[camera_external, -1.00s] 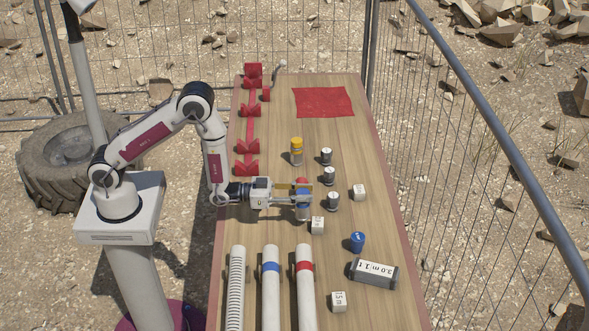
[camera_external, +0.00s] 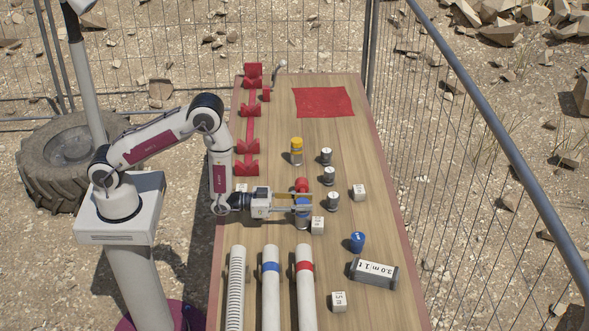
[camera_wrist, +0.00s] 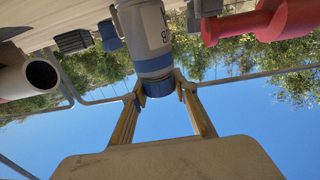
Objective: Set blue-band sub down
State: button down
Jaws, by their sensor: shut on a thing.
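The blue-band sub (camera_external: 302,209) is a short grey cylinder with a blue band. My gripper (camera_external: 305,202) is shut on it over the wooden table, and the sub looks upright. In the wrist view the sub (camera_wrist: 153,50) shows its grey body with dark lettering, and its blue end (camera_wrist: 158,87) lies between my gripper's fingers (camera_wrist: 160,95). My fingers hide part of it in the outside view. I cannot tell whether its base touches the table.
A red-topped piece (camera_external: 301,184) stands just behind the sub. A yellow-topped cylinder (camera_external: 296,150), several small grey cylinders and white cubes (camera_external: 317,225) stand nearby. Three long pipes (camera_external: 270,290) lie in front. A red mat (camera_external: 323,102) lies at the back.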

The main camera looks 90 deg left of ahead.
jog(key=c, duration=1.6)
grip_release()
jog(key=shift+f, duration=0.1)
jog(key=shift+r, duration=0.2)
jog(key=shift+s+a, duration=0.15)
jog(key=shift+s, duration=3.6)
jog(key=shift+w+r, duration=0.1)
